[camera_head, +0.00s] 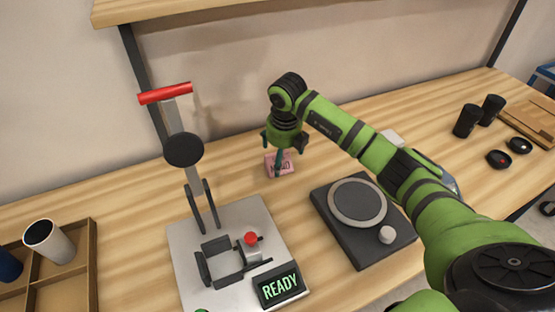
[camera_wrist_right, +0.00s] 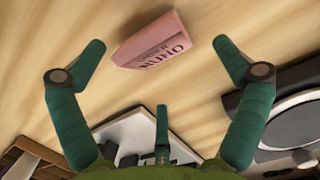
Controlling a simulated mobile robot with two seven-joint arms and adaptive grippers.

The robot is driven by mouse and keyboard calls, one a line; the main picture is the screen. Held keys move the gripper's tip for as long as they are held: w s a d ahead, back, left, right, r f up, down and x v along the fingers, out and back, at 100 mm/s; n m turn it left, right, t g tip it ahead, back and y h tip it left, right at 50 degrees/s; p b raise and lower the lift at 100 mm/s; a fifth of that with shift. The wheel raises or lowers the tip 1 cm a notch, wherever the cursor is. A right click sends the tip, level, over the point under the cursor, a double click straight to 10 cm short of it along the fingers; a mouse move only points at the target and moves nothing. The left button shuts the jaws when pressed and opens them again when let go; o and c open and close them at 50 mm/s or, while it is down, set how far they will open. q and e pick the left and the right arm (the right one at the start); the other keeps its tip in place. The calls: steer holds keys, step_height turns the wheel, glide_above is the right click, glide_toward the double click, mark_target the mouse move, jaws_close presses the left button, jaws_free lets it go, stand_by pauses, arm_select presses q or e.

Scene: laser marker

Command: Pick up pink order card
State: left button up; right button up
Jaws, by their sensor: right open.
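The pink order card (camera_head: 282,168) is on the wooden table, behind the dark round-topped device and right of the lever machine. In the right wrist view the pink card (camera_wrist_right: 150,42) shows dark lettering and a thick, block-like or folded shape. My right gripper (camera_head: 284,146) is above the card and partly covers it in the head view. In the right wrist view, the fingers of my right gripper (camera_wrist_right: 158,46) are spread wide, with the card between and beyond them, apparently untouched. My left gripper is not in view.
The lever machine (camera_head: 190,245) with a red handle and READY display stands front left. The dark round-topped device (camera_head: 335,235) is to its right. A wooden tray (camera_head: 92,265) with cups is at far left. Black cups (camera_head: 467,121) stand at far right. Table around the card is clear.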

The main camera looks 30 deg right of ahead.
steer(key=f, duration=0.2)
steer(key=w+f, duration=0.1)
steer(key=shift+f, duration=0.35)
steer(key=c, duration=1.2)
steer(key=shift+s, duration=0.1)
steer(key=c, duration=0.4)
